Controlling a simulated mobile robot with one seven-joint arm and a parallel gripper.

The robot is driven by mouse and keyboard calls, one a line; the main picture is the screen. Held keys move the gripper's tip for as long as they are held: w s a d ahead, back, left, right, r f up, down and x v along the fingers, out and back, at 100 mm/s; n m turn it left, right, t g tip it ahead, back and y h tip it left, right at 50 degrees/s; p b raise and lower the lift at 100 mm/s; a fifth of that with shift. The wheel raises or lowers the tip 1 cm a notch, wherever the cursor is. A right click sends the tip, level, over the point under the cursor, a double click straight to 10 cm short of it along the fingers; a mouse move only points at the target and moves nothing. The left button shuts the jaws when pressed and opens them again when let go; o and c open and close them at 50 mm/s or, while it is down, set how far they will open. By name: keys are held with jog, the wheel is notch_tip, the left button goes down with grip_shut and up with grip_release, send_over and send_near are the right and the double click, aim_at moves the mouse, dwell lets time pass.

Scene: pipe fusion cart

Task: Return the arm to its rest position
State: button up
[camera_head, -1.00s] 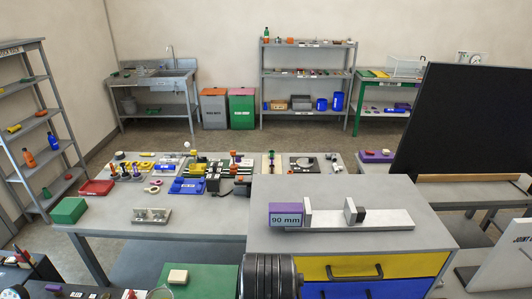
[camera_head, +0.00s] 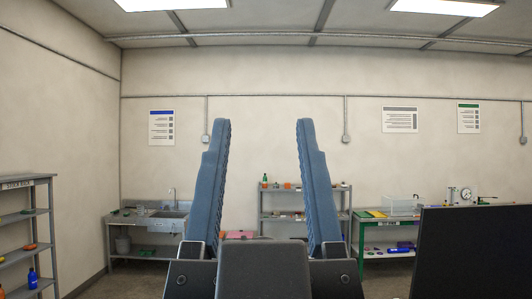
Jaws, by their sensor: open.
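My gripper (camera_head: 262,128) stands upright in the middle of the view, close to the camera. Its two blue-grey fingers point up and are spread wide apart. Nothing is between them but the far wall and part of the back shelf. The gripper's dark body fills the bottom middle and hides what lies behind it. The rest of my arm is not in view.
A grey stock rack (camera_head: 28,240) stands at the left and a sink bench (camera_head: 150,222) at the back left. A grey shelf unit (camera_head: 285,213) and a green-legged table (camera_head: 372,236) stand at the back. A large black panel (camera_head: 475,252) blocks the lower right.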

notch_tip(320, 180, down, 15)
jog(key=b, duration=1.4)
jog(key=shift+d+r, duration=0.15)
jog(key=shift+d, duration=0.05)
